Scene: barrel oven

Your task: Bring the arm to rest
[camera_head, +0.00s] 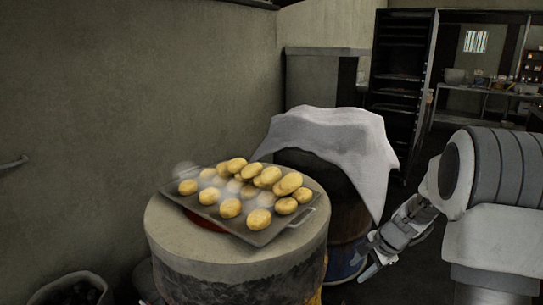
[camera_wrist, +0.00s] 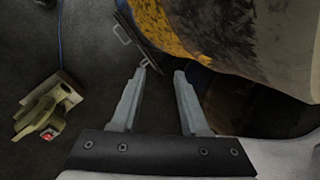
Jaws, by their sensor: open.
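My gripper (camera_head: 372,262) hangs low to the right of the barrel oven in the head view, with its fingers pointing down and to the left. In the wrist view my gripper (camera_wrist: 162,75) shows two fingers spread apart with nothing between them. The barrel oven (camera_head: 235,262) stands at the lower middle, and its yellow-marked side (camera_wrist: 180,35) shows in the wrist view. A dark tray (camera_head: 268,236) with a handle lies on its top, holding several yellow, potato-like pieces (camera_head: 230,208) under light steam.
A second barrel (camera_head: 347,225) draped with a white cloth (camera_head: 335,130) stands behind the oven, close to my gripper. A dark bucket (camera_head: 75,289) sits at the lower left. A yellowish device (camera_wrist: 45,108) lies on the floor. A tall rack (camera_head: 403,75) stands behind.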

